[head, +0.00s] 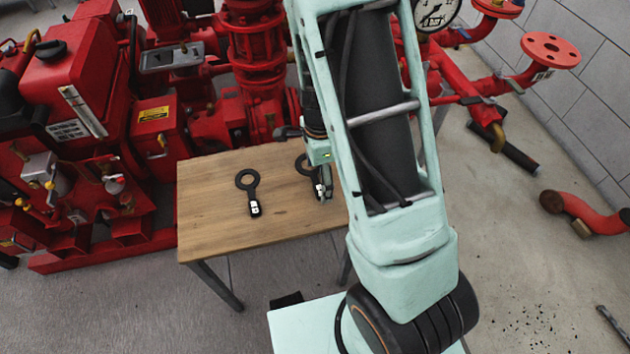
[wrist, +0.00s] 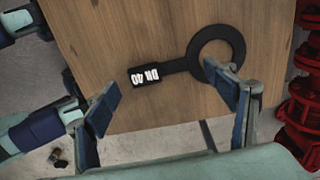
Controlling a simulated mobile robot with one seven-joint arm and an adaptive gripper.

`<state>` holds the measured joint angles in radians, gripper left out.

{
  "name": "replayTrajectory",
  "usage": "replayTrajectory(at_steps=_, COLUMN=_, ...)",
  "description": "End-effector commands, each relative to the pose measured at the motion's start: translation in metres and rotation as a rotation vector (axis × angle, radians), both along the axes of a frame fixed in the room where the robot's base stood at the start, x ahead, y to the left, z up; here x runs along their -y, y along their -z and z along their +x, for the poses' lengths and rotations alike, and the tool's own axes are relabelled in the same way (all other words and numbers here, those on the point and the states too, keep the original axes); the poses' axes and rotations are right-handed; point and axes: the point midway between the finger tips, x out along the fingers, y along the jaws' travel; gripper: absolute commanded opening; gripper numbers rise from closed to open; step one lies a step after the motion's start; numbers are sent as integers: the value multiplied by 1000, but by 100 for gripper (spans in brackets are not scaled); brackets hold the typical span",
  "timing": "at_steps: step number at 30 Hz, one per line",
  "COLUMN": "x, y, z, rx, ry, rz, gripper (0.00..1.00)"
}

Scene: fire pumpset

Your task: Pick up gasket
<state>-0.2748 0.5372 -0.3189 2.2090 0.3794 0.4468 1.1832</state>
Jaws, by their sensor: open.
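One black gasket (head: 252,196), a flat ring with a handle and a white tag, lies on the wooden table in the head view. A second black gasket (head: 298,164) lies to its right, partly hidden by my arm and gripper. My gripper (head: 320,190) is over the table at this second one. In the wrist view, a gasket (wrist: 176,67) lies flat with its ring to the right and a "DN 40" tag to the left. My open gripper (wrist: 168,100) is empty; its right finger overlaps the ring's edge in the picture. The height of the gap cannot be told.
The wooden table (head: 210,225) has bare room at its left and front. Red pump machinery (head: 90,110) stands behind and to the left. Red pipes with a flange (head: 550,48) and a gauge (head: 436,12) are at the right. A red pipe piece (head: 590,212) lies on the floor.

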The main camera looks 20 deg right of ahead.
Motion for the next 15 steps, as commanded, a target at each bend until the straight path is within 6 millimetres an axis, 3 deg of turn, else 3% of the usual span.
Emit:
replayTrajectory(at_steps=2, x=0, y=8, z=0, rx=1, ry=1, rz=0, gripper=78)
replayTrajectory(at_steps=8, x=0, y=7, z=0, rx=2, ry=1, rz=0, gripper=78)
replayTrajectory(at_steps=15, x=0, y=7, z=0, rx=1, ry=1, rz=0, gripper=52)
